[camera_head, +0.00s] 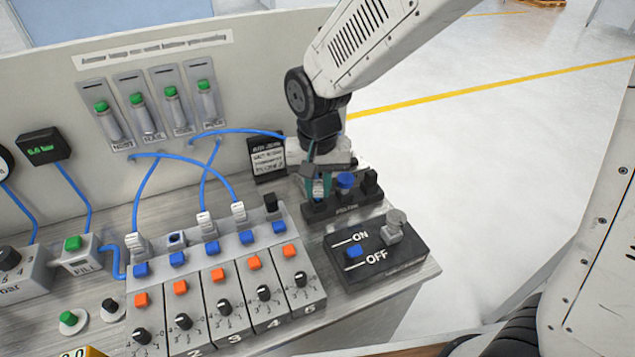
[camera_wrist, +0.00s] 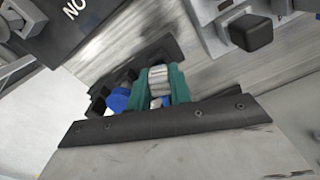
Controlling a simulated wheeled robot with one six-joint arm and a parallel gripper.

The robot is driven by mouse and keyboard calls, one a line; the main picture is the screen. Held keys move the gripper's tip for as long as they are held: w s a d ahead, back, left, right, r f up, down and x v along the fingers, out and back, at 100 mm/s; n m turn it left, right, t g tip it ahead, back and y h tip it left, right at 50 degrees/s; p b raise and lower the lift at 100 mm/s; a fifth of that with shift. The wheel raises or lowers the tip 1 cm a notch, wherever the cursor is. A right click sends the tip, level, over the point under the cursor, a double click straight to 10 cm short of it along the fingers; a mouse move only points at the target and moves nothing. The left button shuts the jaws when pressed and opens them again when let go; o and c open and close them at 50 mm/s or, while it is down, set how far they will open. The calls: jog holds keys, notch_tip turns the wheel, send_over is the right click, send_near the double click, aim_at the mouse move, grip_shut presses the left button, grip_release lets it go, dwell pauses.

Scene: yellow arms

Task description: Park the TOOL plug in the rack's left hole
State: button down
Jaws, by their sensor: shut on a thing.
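My gripper (camera_head: 318,190) is at the left end of the black rack (camera_head: 343,212), its teal fingers shut on a silver plug. The plug (camera_wrist: 158,80) shows between the teal fingers in the wrist view, with a bit of blue below it. In the head view the fingers largely hide the plug and the rack's left hole, so I cannot tell how deep the plug sits. A blue cap (camera_head: 345,181) stands at the rack's middle and a black one (camera_head: 370,181) at its right; the blue cap also shows in the wrist view (camera_wrist: 118,100).
An ON/OFF box (camera_head: 375,255) stands in front of the rack. A grey valve block (camera_head: 215,290) with several blue and orange buttons and silver plugs is to the left. A labelled black sign (camera_head: 267,158) stands behind. Blue hoses (camera_head: 235,133) loop from the back panel, one towards my gripper.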

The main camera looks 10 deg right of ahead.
jog(key=shift+f, duration=0.75)
jog(key=c, duration=1.2)
grip_release()
notch_tip(320, 180, up, 9)
